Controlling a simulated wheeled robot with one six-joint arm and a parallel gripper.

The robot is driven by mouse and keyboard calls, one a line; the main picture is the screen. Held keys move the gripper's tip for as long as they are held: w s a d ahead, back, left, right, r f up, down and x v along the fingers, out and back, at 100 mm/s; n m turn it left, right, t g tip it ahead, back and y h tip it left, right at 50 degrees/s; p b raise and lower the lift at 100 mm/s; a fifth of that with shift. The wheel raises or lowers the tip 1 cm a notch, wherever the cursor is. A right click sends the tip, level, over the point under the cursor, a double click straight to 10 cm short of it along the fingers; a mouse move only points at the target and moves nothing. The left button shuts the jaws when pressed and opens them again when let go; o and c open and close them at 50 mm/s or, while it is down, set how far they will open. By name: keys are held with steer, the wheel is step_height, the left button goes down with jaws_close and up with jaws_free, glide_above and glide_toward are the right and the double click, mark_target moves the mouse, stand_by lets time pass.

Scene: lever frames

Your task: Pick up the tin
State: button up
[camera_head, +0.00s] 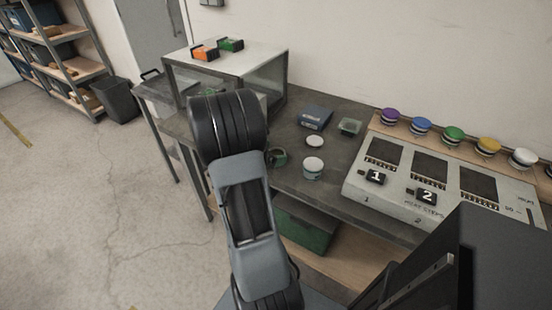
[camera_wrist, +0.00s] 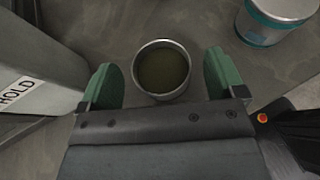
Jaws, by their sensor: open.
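A round, open-topped metal tin (camera_wrist: 162,68) with a pale rim and a dark olive inside stands upright on the grey worktop in the wrist view. My gripper (camera_wrist: 160,74) is open, with one green fingertip on each side of the tin. Gaps show between the fingertips and the rim, so it does not grip it. The tin's lower side is hidden from above. In the head view my arm reaches over the bench and covers much of the area around my gripper.
A white-lidded jar with a teal band (camera_wrist: 280,18) stands close to the right; the head view shows it too (camera_head: 313,168). A grey block marked HOLD (camera_wrist: 32,75) is at left. A blue box (camera_head: 315,117) and a numbered button panel (camera_head: 400,200) share the bench (camera_head: 345,165).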

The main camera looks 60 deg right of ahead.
mark_target(282, 151)
steer(key=shift+x, duration=1.55)
steer(key=shift+c, duration=0.5)
steer(key=c, duration=0.9)
steer(key=shift+c, duration=0.3)
steer(key=shift+r, duration=0.2)
